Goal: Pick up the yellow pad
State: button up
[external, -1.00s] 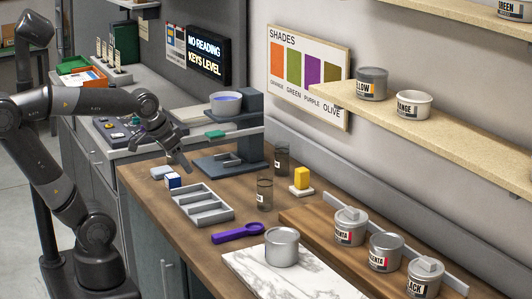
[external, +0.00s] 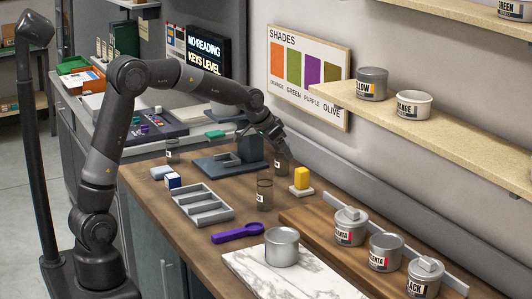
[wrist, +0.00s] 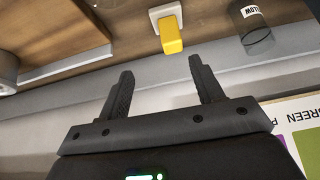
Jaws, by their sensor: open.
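The yellow pad (external: 301,178) stands upright on a small white base (external: 301,191) on the wooden counter, towards the wall. In the wrist view the yellow pad (wrist: 171,36) shows at the top middle, on its white base (wrist: 160,14). My gripper (external: 284,150) is above and to the left of the pad in the external view, over a dark clear beaker. In the wrist view my gripper (wrist: 160,72) has its two fingers spread with nothing between them. The pad lies beyond the fingertips, apart from them.
A clear beaker (external: 265,193) stands left of the pad; another beaker (wrist: 256,38) with a label is right of it in the wrist view. A wooden board (external: 300,217) with several tins lies to the right. A grey tray (external: 203,207) and purple scoop (external: 238,232) are in front.

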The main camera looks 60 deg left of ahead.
send_near(301, 169)
notch_tip(301, 169, down, 2)
jog(key=x, duration=1.1)
jog(key=shift+w+d+r, duration=0.1)
jog(key=shift+w+d, duration=0.05)
jog(key=shift+w, duration=0.2)
jog(key=c, duration=1)
jog(key=shift+c, duration=0.5)
jog(key=shift+r, duration=0.15)
